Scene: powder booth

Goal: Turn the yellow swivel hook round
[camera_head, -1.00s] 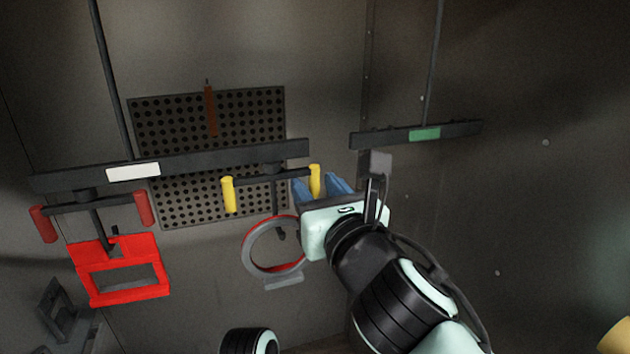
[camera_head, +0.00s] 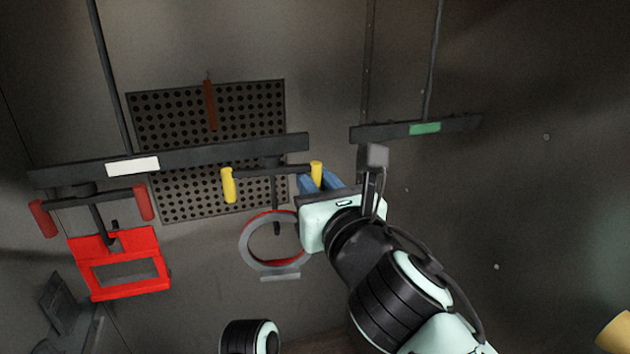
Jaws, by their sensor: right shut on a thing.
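The yellow swivel hook (camera_head: 228,185) hangs under the long dark bar at the left; its dark crossbar has a yellow grip at each end. A grey ring with a red inner face (camera_head: 245,246) hangs below it. My right gripper (camera_head: 317,181) comes from the lower right, its blue fingers shut on the hook's right yellow grip, whose top shows above them. The fingers hide the lower part of that grip.
A swivel hook with red grips (camera_head: 144,203) carries a red frame (camera_head: 130,292) at the left. A separate bar with a green label (camera_head: 425,129) hangs at the right, close above my right wrist. A perforated panel (camera_head: 245,100) is on the wall behind.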

